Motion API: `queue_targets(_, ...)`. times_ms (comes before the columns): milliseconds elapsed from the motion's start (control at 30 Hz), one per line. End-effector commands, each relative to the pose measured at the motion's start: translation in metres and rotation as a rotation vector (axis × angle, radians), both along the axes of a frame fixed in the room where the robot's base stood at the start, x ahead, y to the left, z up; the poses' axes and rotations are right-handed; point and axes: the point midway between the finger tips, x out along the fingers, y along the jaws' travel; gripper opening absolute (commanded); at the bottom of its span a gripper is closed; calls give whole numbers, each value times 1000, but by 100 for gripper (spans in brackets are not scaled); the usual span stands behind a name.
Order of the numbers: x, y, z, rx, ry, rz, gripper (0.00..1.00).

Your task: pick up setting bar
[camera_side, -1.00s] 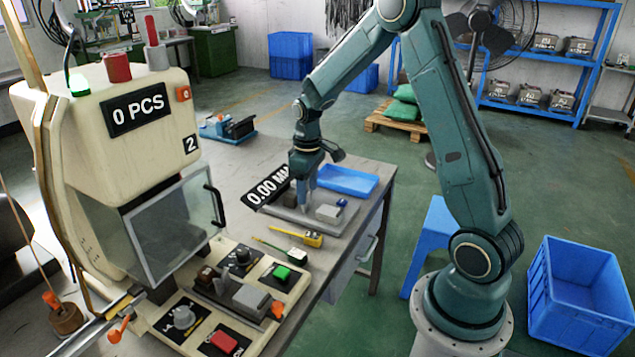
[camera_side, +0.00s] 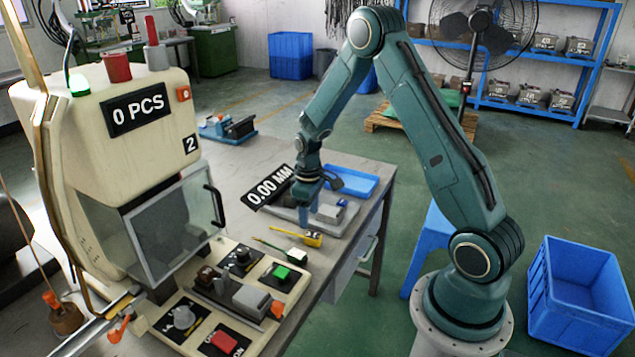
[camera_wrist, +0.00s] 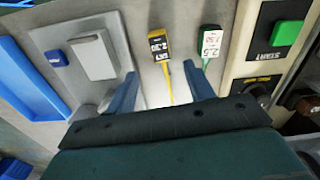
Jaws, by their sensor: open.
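My gripper (camera_side: 304,222) is open and points down, over the near part of the grey gauge plate. In the wrist view, its two blue fingers (camera_wrist: 162,85) stand apart with nothing held. A yellow-handled bar (camera_wrist: 157,42) with a dark label lies on the table, and its thin yellow rod runs down between the fingers in the picture. In the side view the yellow bar (camera_side: 312,239) lies just in front of the plate. A green bar with a white label (camera_wrist: 211,43) lies beside it, and the side view shows it nearer the panel (camera_side: 294,254). I cannot tell which is the setting bar.
The grey gauge plate (camera_wrist: 119,25) carries a grey block (camera_wrist: 95,55) and a blue knob (camera_wrist: 57,58). A blue tray (camera_side: 352,181) lies behind it. The control panel (camera_side: 262,328) with switches and a fixture is on the near side. The 0.00 MM display (camera_side: 266,188) stands beside the plate.

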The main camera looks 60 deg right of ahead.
Motion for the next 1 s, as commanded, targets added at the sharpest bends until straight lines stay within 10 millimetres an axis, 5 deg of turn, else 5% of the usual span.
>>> queue_targets(200, 0, 0, -20, 1, 1, 0, 53)
queue_targets(633, 0, 1, -31, 1, 2, 0, 53)
queue_targets(1000, 0, 2, -68, 0, 0, 0, 53)
